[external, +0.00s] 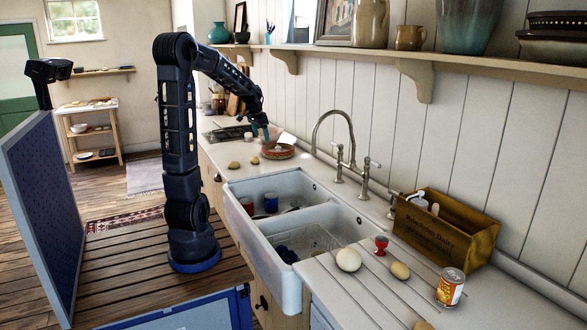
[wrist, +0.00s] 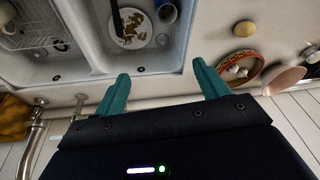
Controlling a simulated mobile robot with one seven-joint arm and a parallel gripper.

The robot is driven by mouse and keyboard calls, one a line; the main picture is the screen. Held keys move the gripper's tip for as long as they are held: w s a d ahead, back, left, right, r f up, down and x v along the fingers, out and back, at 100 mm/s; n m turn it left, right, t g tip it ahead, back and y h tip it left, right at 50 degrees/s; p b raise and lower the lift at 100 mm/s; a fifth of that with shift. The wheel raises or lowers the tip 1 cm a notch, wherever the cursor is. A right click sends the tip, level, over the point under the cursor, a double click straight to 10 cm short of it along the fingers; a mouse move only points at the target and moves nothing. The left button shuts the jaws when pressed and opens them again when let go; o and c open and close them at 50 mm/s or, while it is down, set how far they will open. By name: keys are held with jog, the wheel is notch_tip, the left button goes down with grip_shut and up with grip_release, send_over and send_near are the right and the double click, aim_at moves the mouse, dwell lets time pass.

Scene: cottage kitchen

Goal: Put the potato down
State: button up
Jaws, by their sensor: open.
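My gripper (external: 267,134) is over the back part of the counter, close to a patterned bowl (external: 278,151). In the wrist view its two teal fingers (wrist: 163,86) are spread wide, with nothing between them. A potato (wrist: 244,28) lies on the counter beside the bowl in the wrist view. In the external view, two potato-like pieces, one (external: 234,165) and another (external: 254,160), lie on the counter left of the bowl. The bowl in the wrist view (wrist: 262,62) holds pale roundish items. Which potato the task means cannot be told.
The double sink (external: 262,240) holds a mug (external: 271,203), a plate (wrist: 133,27) and a dish rack (wrist: 35,28). A tall faucet (external: 340,140) stands behind it. A wooden box (external: 440,232), can (external: 450,287) and pale round item (external: 348,260) stand on the near counter.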

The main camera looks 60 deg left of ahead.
jog(key=s+d+r+m, duration=0.15)
jog(key=s+d, duration=0.25)
jog(key=d, duration=0.5)
jog(key=s+d+r+t, duration=0.1)
jog(key=s+d+r, duration=0.15)
jog(key=d, duration=0.75)
jog(key=s+d+r, duration=0.1)
jog(key=s+d, duration=0.3)
jog(key=d, duration=0.5)
jog(key=s+d+f+h, duration=0.1)
jog(key=s+d, duration=0.5)
jog(key=s, duration=0.2)
jog(key=shift+s+d+f+m+t, duration=0.15)
jog(key=shift+s+f+m+t, duration=0.15)
jog(key=shift+m+t, duration=0.15)
jog(key=shift+o, duration=0.2)
jog(key=shift+w, duration=0.1)
